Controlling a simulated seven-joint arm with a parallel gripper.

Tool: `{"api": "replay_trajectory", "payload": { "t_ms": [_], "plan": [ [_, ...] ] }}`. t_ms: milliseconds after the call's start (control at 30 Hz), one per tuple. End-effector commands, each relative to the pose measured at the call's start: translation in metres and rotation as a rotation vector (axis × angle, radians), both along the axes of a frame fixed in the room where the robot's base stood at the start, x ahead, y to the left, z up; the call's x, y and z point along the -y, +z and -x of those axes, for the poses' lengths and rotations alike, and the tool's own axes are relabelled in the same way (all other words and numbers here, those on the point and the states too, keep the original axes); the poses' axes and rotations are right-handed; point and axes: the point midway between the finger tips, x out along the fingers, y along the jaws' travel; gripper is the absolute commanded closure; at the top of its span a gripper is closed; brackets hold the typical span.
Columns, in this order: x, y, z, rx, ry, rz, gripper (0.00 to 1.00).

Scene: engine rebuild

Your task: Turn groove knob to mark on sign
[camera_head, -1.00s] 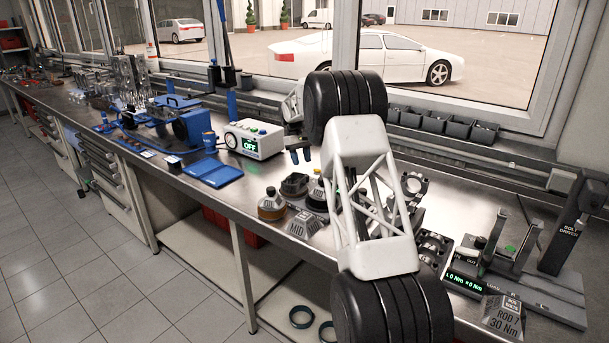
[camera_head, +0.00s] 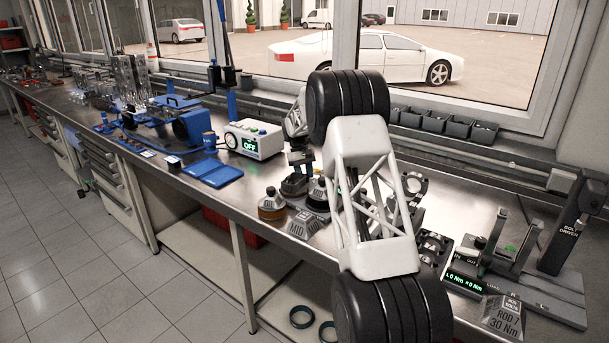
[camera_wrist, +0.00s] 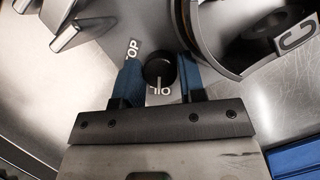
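A round black knob (camera_wrist: 159,70) with a pale line on its face shows in the wrist view, the line pointing down in the picture. In the head view my gripper (camera_head: 302,164) is over the bench, left of my large arm link, and the knob cannot be made out there.
In the head view, a white box reading "OFF" (camera_head: 254,140) and an oil container (camera_head: 271,204) stand near my gripper.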

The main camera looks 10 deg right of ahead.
Motion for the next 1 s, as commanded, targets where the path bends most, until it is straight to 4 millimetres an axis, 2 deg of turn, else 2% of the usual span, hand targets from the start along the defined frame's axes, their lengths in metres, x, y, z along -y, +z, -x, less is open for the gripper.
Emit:
{"api": "replay_trajectory", "payload": {
  "t_ms": [33, 167, 567, 1000],
  "plan": [
    [0.0, 0.0, 0.0, 0.0, 0.0, 0.0, 0.71],
    [-0.0001, 0.0, 0.0, 0.0, 0.0, 0.0, 0.89],
    [0.0003, -0.0005, 0.0001, -0.001, -0.057, -0.001, 0.89],
    [0.0017, 0.0005, -0.0003, -0.001, -0.357, -0.001, 0.89]
  ]
}}
